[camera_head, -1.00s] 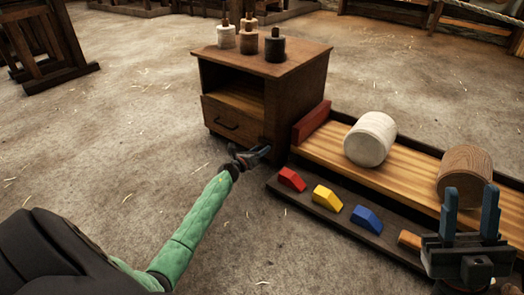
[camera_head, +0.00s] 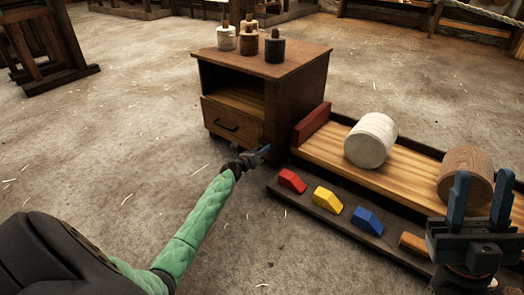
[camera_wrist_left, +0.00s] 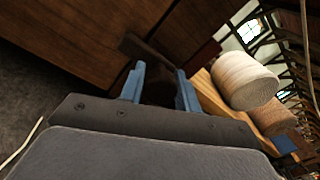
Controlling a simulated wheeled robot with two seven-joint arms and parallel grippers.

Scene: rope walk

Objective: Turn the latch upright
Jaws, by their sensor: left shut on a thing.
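The latch (camera_wrist_left: 140,47) is a dark bar on the wooden side of the cabinet in the left wrist view. It runs slanting down to the right in that tilted picture; whether it is upright I cannot tell. My left gripper (camera_head: 262,151) is at the cabinet's lower front corner in the head view, where it hides the latch. In the left wrist view its blue fingers (camera_wrist_left: 160,76) are on either side of a dark part of the latch, shut on it. My right gripper (camera_head: 482,178) is open and empty at the right, in front of the wooden roll.
The cabinet (camera_head: 290,85) has a drawer and several bobbins (camera_head: 274,47) on top. Beside it a long tray (camera_head: 325,150) holds a white roll (camera_head: 371,140) and a wooden roll (camera_head: 466,168). Red (camera_head: 292,180), yellow (camera_head: 327,199) and blue (camera_head: 367,220) blocks line its front ledge.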

